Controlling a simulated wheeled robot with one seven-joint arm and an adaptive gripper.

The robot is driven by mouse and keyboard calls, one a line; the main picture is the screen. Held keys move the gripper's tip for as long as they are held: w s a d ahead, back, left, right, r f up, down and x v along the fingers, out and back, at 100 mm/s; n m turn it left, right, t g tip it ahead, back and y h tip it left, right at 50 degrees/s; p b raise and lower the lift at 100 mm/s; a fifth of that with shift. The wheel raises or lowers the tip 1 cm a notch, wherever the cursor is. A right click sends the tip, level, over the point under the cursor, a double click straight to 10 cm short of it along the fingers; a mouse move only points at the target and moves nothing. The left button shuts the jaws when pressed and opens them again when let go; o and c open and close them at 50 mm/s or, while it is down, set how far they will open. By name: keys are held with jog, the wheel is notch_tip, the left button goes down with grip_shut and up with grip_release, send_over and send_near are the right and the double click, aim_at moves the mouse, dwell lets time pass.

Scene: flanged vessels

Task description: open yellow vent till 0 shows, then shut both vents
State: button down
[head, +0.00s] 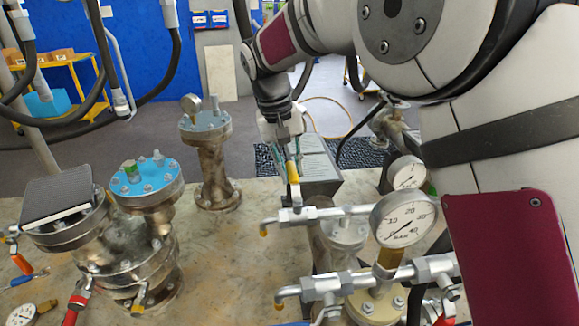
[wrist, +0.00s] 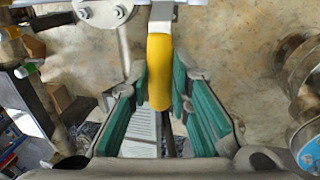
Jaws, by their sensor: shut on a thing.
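The yellow vent handle (head: 293,172) stands upright above its valve (head: 298,213) on the rear horizontal pipe, crosswise to that pipe. My gripper (head: 289,157) reaches down from above and is shut on the handle. In the wrist view the yellow handle (wrist: 158,68) lies between the green finger pads. The pressure gauge (head: 403,218) reads in bar; its needle appears to point lower left, near 0. A second vent valve (head: 322,287) sits on the front pipe; a blue piece (head: 298,323), perhaps its handle, is cut off at the bottom edge.
A second gauge (head: 407,174) stands behind the first. A blue-topped flanged vessel (head: 146,184) and a black panel (head: 57,192) are on the left of the stone-like table. A slimmer vessel (head: 213,160) stands behind. A grey box (head: 318,165) is beside my gripper.

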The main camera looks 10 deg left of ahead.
jog(key=c, duration=1.5)
grip_release()
jog(key=shift+d, duration=0.1)
jog(key=shift+o, duration=0.2)
jog(key=shift+r, duration=0.1)
notch_tip(320, 180, up, 12)
jog(key=a, duration=0.2)
jog(key=shift+s+a+f, duration=0.15)
jog(key=shift+s+f, duration=0.05)
jog(key=shift+s, duration=0.15)
